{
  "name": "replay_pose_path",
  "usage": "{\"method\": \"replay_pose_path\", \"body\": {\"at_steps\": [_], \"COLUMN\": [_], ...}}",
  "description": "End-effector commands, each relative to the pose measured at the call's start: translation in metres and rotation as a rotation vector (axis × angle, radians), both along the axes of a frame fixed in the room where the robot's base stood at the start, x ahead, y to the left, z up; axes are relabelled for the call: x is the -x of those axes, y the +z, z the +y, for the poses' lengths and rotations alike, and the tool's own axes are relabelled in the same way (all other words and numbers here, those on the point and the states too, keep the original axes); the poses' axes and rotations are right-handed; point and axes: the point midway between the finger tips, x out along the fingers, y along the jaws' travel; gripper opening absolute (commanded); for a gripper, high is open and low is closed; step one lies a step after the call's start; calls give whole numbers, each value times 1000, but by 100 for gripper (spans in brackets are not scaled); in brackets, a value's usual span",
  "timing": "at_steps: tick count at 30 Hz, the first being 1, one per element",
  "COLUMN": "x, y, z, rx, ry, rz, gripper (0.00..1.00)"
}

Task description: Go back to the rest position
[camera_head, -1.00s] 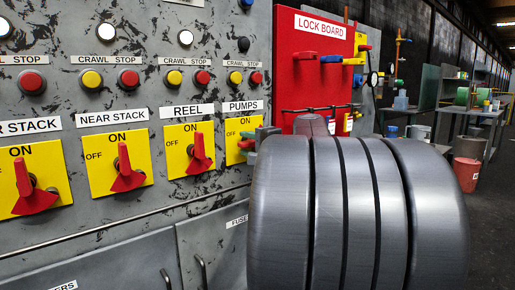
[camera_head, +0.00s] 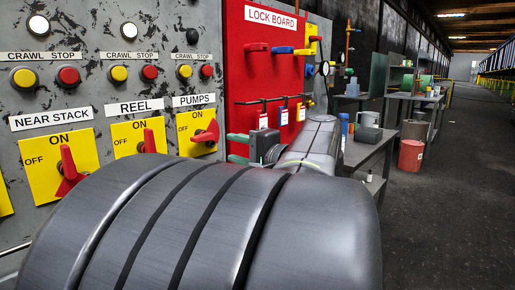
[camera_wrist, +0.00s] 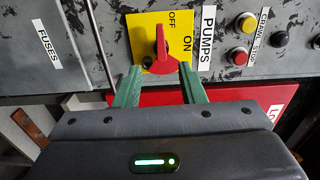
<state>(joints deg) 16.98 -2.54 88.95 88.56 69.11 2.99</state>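My gripper (camera_wrist: 159,68) is open, its two green fingers wide apart with nothing between them. It also shows in the head view (camera_head: 228,148), to the right of the PUMPS switch and partly hidden by my arm. The PUMPS switch (camera_wrist: 161,45) is a red handle on a yellow plate, just beyond the fingertips. A visible gap lies on each side of its handle. In the wrist view, the handle points toward the OFF side. It also shows in the head view (camera_head: 205,134), lying across its plate.
The NEAR STACK (camera_head: 68,172) and REEL (camera_head: 150,142) switches point to ON. The red lock board (camera_head: 262,75) with hanging padlocks lies right of the panel. A grey bench (camera_head: 370,150) and red bucket (camera_head: 411,156) stand further right. The floor at the right (camera_head: 450,200) is clear.

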Motion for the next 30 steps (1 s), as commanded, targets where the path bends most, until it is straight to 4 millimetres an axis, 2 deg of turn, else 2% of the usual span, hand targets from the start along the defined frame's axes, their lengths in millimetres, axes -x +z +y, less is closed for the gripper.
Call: {"method": "replay_pose_path", "body": {"at_steps": [14,20,30], "x": [-2,-14,-44], "y": [-1,-1,-1], "z": [2,18,58], "rx": [0,-1,-1], "ry": [1,4,4], "rz": [0,1,1], "gripper": [37,37,37]}}
